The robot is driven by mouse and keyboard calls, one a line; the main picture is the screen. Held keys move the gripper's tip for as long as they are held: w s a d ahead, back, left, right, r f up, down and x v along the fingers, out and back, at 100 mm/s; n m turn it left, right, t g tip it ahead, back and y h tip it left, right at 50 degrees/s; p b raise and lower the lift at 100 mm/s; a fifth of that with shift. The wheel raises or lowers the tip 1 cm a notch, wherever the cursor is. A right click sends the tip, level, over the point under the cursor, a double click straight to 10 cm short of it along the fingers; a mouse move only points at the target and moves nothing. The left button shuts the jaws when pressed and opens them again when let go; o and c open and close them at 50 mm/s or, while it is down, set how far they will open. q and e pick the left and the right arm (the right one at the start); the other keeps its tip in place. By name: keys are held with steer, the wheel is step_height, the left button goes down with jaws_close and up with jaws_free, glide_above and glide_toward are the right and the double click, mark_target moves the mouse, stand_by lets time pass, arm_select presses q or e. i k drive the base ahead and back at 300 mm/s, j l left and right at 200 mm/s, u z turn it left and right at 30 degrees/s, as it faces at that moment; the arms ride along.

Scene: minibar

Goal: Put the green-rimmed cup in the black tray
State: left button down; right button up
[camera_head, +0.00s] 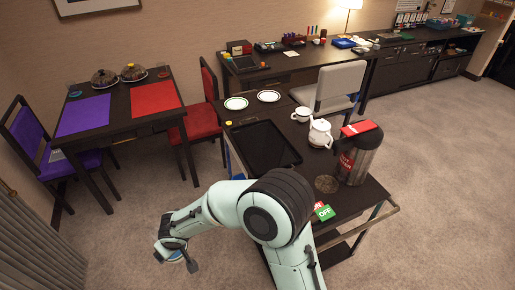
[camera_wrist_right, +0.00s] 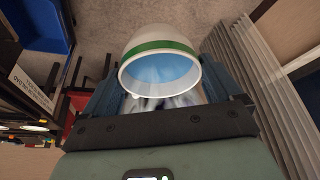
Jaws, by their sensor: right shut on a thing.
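The green-rimmed cup (camera_wrist_right: 160,48) shows in the right wrist view, white outside with a green band and a pale blue inside. Its mouth faces the camera. My right gripper (camera_wrist_right: 165,98) is shut on it, with a finger on each side. In the head view my right gripper (camera_head: 176,252) is at the lower left, over the carpet and clear of the cart; I cannot make out the cup there. The black tray (camera_head: 264,148) lies on the dark cart, up and right of the gripper, and looks empty. My left gripper is not in view.
The cart also holds a white teapot (camera_head: 320,134), a white cup (camera_head: 301,114), two plates (camera_head: 236,103) and a large flask (camera_head: 358,155) at the right. A dining table (camera_head: 123,106) with chairs stands at the left.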

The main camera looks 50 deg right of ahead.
mark_target(263, 147)
steer(key=i+j+z, duration=0.2)
steer(key=i+j, duration=0.4)
steer(key=i+z, duration=0.35)
steer(key=i+j+z, duration=0.2)
steer(key=i+z, duration=1.85)
steer(key=k+j, duration=0.05)
steer(key=k, duration=0.05)
